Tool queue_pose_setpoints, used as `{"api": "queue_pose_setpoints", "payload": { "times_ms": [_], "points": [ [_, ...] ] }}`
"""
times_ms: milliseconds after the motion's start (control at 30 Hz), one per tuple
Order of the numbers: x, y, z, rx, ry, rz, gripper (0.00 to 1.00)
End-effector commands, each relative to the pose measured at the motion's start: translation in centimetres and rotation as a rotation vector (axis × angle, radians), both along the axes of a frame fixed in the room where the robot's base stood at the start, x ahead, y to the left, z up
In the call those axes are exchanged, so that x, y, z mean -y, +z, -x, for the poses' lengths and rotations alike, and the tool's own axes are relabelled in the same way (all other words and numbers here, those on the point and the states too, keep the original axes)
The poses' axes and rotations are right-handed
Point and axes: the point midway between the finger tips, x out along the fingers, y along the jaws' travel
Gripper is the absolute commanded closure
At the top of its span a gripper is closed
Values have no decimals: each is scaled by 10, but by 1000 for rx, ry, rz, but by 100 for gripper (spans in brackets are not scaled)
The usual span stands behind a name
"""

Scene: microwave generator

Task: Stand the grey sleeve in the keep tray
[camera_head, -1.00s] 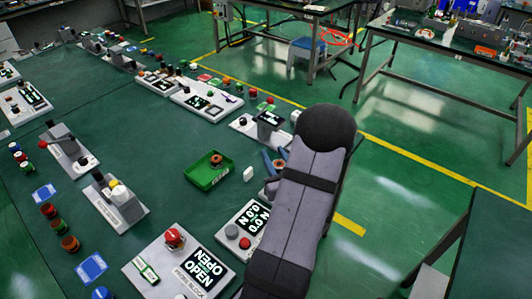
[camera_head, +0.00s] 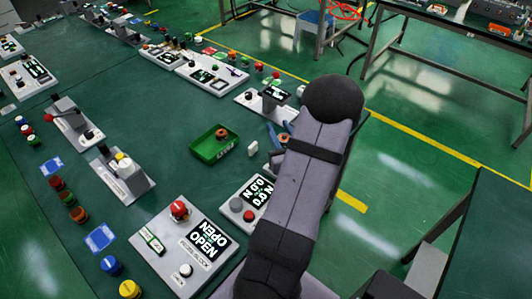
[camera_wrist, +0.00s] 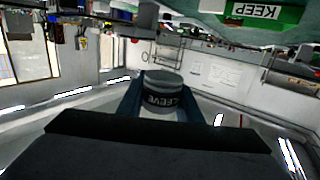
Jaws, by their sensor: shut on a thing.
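The grey sleeve (camera_wrist: 162,95) is a short cylinder with a dark band lettered with its name. It sits between the two blue fingers of my gripper (camera_wrist: 161,104) in the wrist view, and the gripper is shut on it. The green keep tray (camera_head: 206,156) is on the bench left of my gripper (camera_head: 278,138) in the head view. An orange-brown ring-like part (camera_head: 221,134) is inside the tray. The KEEP label (camera_wrist: 265,12) shows upside down at the top of the wrist view.
A lever unit (camera_head: 122,174) is at left. Bare green bench lies left of the tray.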

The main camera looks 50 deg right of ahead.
Motion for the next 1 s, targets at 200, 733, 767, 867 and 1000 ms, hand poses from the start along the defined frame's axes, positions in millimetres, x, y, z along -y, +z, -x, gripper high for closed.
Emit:
{"api": "queue_pose_setpoints", "payload": {
  "times_ms": [200,733,767,867,1000],
  "points": [
    [0,-4,0,1,0,1,95],
    [0,-40,0,-1,0,-3,95],
    [0,-43,0,0,0,-4,95],
    [0,-54,0,-1,0,-3,95],
    [0,-61,0,1,0,1,95]
  ]
}}
